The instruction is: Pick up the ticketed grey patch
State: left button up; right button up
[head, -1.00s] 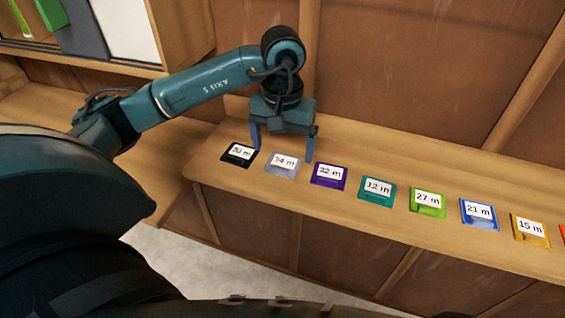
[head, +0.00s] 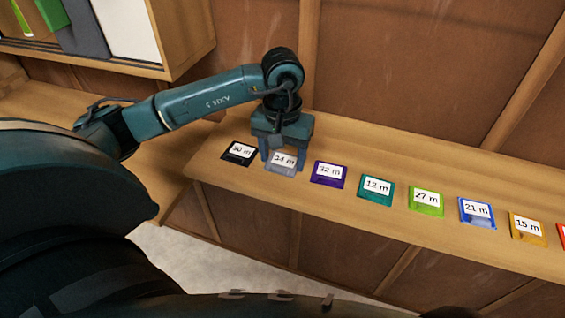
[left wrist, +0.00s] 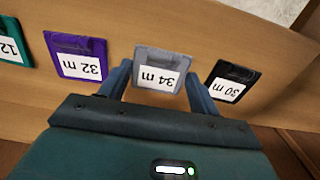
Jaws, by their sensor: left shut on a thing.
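The grey patch (head: 284,169) carries a white ticket reading "34 m" and lies on the wooden ledge between the black and purple patches. My left gripper (head: 283,154) is over it, its fingers shut on the patch's two sides. In the left wrist view the grey patch (left wrist: 162,62) sits between the fingertips of the left gripper (left wrist: 158,76). The patch appears still at ledge level. My right gripper is not in view.
The black patch (head: 239,160) ("30 m") and the purple patch (head: 328,181) ("32 m") lie close on either side. Several more ticketed patches, starting with a teal one (head: 376,196), run right along the ledge (head: 430,243). A shelf unit (head: 187,45) stands at upper left.

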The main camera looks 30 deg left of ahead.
pick_arm(q)
jog(key=shift+c, duration=0.8)
jog(key=shift+r, duration=0.1)
